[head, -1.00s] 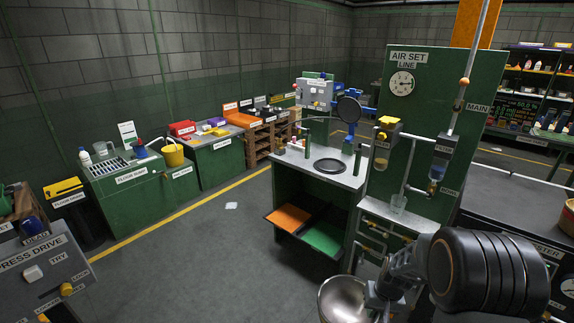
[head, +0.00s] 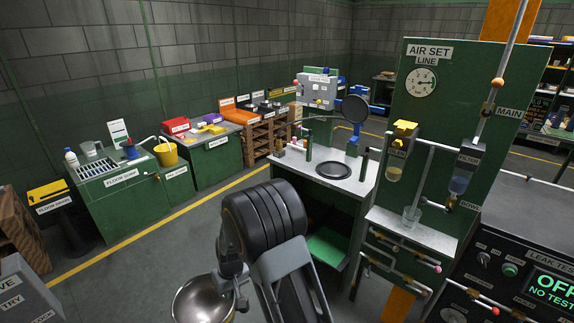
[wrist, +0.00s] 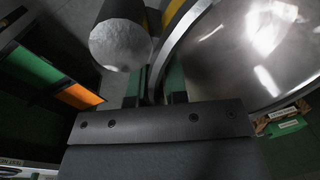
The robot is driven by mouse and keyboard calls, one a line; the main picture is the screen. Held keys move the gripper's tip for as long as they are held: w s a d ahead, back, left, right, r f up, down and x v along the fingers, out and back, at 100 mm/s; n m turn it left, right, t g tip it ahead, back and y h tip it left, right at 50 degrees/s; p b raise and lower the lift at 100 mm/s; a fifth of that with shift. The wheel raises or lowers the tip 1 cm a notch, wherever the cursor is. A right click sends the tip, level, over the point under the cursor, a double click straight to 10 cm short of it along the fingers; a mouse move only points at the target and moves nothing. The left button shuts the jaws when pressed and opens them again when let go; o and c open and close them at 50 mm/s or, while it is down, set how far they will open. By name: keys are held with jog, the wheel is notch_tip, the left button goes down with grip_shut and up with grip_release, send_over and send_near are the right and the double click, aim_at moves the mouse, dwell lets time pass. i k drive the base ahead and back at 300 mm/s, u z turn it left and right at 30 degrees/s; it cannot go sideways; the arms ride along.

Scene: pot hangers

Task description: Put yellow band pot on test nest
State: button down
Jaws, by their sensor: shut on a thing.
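A shiny steel pot (head: 203,302) hangs low at the bottom of the head view, next to my wrist. It fills the upper right of the wrist view (wrist: 245,50), with its open, bright inside toward the camera. My gripper (wrist: 157,88) is shut on its rim. A yellow stripe shows behind the rim in the wrist view; I cannot tell whether it is the pot's band. A dark round plate with a pale edge (head: 333,170) lies on the bench top; no label on it is readable, so I cannot confirm it as the test nest.
The bench (head: 350,187) has thin upright posts and a dark round pan-like disc (head: 355,108) behind. A leak tester (head: 520,275) reads OFF. Floor left of the bench is clear.

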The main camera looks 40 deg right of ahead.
aim_at(332, 170)
jog(key=u, duration=0.15)
jog(key=i, duration=1.5)
jog(key=z, duration=0.9)
jog(key=i, duration=0.9)
jog(key=z, duration=0.95)
